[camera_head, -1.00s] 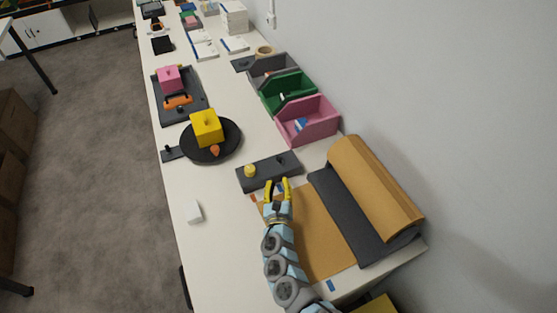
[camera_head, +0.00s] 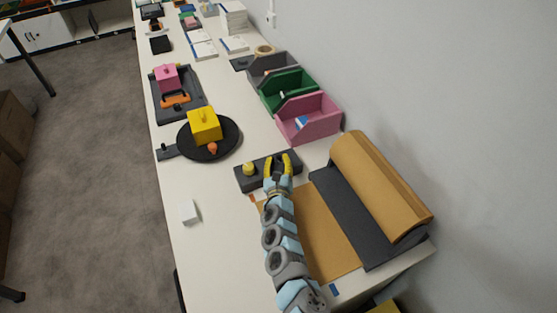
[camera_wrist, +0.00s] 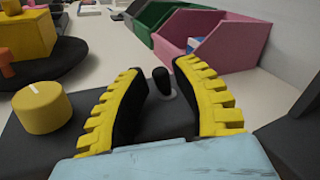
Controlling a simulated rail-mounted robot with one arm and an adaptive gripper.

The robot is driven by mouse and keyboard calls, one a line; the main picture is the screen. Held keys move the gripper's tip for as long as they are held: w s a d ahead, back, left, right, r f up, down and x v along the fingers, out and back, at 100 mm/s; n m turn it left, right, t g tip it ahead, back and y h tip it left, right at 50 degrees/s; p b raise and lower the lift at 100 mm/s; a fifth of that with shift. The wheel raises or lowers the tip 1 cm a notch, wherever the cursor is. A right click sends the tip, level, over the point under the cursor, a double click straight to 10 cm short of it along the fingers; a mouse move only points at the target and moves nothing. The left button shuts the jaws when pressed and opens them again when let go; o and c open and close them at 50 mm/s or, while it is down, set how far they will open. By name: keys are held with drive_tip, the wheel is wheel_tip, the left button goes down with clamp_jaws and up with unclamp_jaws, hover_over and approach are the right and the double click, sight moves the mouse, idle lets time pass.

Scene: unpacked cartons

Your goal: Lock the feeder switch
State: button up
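A dark switch box (camera_head: 242,186) lies on the bench in front of my arm, and it fills the lower left of the wrist view (camera_wrist: 60,148). A round yellow knob (camera_head: 248,169) with a white mark on top (camera_wrist: 42,106) sits at its left end. A short black lever (camera_wrist: 162,82) stands upright near its right end. My gripper (camera_head: 278,157) is open over the right part of the box. In the wrist view its yellow fingers (camera_wrist: 159,67) stand on either side of the lever, with gaps visible.
A black turntable (camera_head: 229,145) with a yellow block (camera_head: 204,126) is beyond the box to the left. A pink bin (camera_head: 318,124) is close beyond it to the right. A brown paper roll (camera_head: 380,185) lies right of my arm. The bench's left front is mostly clear around a small white block (camera_head: 188,212).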

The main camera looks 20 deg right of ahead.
drive_tip(key=shift+b+x, duration=0.6)
drive_tip(key=shift+x, duration=0.25)
drive_tip(key=shift+c, duration=0.5)
clamp_jaws()
